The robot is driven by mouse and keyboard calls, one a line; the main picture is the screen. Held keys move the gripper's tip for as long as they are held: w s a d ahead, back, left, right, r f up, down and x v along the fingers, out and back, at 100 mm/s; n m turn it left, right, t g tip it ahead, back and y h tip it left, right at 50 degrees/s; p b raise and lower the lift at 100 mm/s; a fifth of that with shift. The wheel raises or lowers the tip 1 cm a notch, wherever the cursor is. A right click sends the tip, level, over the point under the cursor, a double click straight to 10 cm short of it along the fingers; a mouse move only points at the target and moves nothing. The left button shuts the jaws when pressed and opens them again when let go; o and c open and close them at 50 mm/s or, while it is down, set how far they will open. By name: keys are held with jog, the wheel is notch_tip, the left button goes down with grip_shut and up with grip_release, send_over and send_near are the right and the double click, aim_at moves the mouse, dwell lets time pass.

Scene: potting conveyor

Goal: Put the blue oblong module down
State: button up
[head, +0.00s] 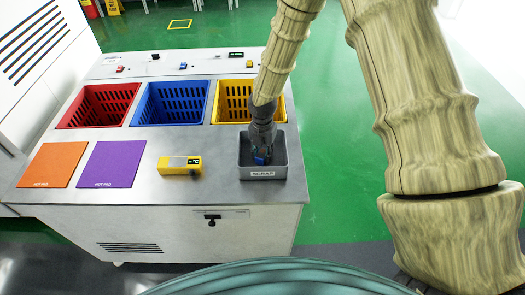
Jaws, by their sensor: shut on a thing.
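My gripper (262,148) points down into the grey tray labelled SCRAP (280,168) at the right end of the table's front row. It is shut on the blue oblong module (261,158), of which only a small blue part shows between the fingers. The module is inside the outline of the tray; whether it touches the tray floor I cannot tell. The fingers hide much of it.
Red (98,106), blue (171,103) and yellow (233,101) baskets stand behind. An orange pad (53,165), a purple pad (111,165) and a yellow device (180,166) lie left of the tray. Bare grey tabletop (215,165) lies between device and tray.

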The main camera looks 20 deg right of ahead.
aim_at(263, 152)
jog(key=shift+f, duration=0.1)
jog(key=o, duration=1)
jog(key=shift+r+b, duration=1.65)
jog(key=shift+r, duration=4.45)
